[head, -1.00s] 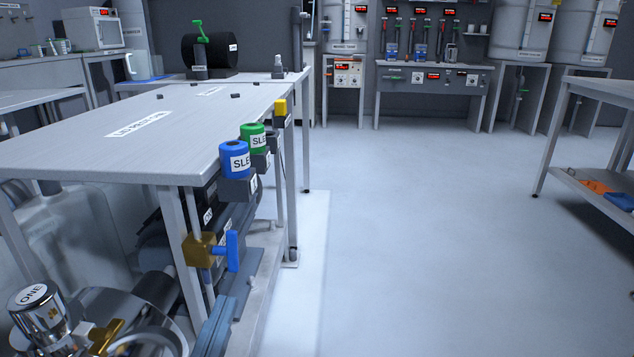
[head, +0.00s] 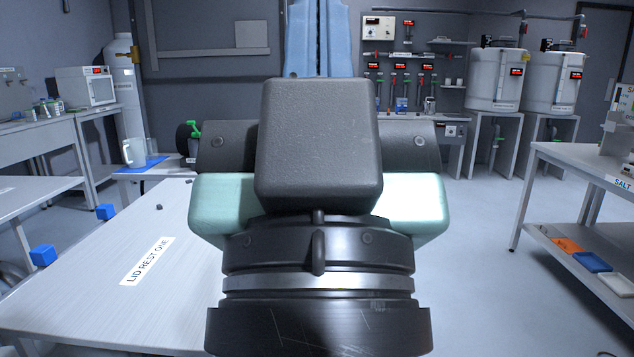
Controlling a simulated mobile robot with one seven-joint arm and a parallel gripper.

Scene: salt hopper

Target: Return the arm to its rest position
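A part of my own arm fills the middle of the head view, close to the camera. It shows a dark grey block, pale green sides and black rings with a silver band. I cannot make out any gripper fingers. Nothing held can be seen. The arm hides the right part of the near table and some of the floor behind it.
A grey table (head: 75,300) labelled "LID REST ONE" lies at left, with two blue blocks (head: 43,255) (head: 106,212) at its edge. A white jug (head: 133,152) stands behind. A shelved table (head: 585,165) is at right. Open floor (head: 480,240) lies between.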

